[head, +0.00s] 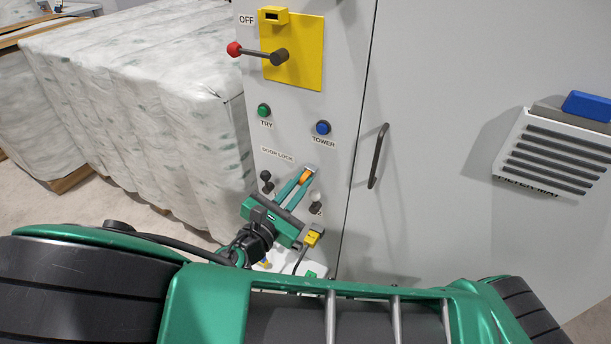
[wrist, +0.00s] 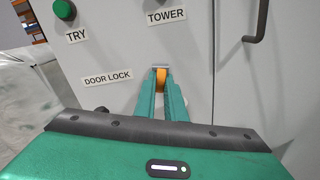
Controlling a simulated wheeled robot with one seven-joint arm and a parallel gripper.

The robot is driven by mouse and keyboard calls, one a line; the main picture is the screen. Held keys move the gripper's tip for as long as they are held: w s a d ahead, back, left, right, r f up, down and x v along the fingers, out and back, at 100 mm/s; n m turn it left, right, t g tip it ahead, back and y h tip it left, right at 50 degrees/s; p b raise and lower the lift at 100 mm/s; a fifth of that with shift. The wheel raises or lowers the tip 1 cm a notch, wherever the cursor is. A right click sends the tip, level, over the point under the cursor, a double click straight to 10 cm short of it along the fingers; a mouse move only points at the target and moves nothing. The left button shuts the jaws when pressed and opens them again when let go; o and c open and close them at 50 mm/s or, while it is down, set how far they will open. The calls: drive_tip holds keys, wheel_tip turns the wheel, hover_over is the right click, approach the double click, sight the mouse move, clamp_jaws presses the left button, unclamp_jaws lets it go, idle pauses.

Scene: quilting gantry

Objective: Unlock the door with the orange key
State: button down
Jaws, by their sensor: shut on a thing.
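My gripper (head: 301,178) is shut on the orange key (head: 304,179) in front of the grey cabinet panel. In the wrist view the key (wrist: 161,78) shows as an orange strip between the green fingertips (wrist: 161,88). A small grey metallic piece (wrist: 160,66) sits right at the fingertips, beside the DOOR LOCK label (wrist: 107,78). Whether the key is inside a lock there is hidden. The grey door (head: 440,90), with a dark bar handle (head: 378,155), is to the right of the panel; it looks closed along its seam.
Above are a green TRY button (head: 264,110), a blue TOWER button (head: 323,127) and a yellow switch plate (head: 300,50) with a red-knobbed lever (head: 255,52). Wrapped bales (head: 140,90) stand at the left. A slatted filter box (head: 550,150) juts from the door at the right.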

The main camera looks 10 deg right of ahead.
idle(0.3)
drive_tip(key=m, duration=0.4)
idle(0.3)
drive_tip(key=m, duration=0.3)
drive_tip(key=shift+a+m, duration=0.1)
drive_tip(key=shift+m, duration=0.2)
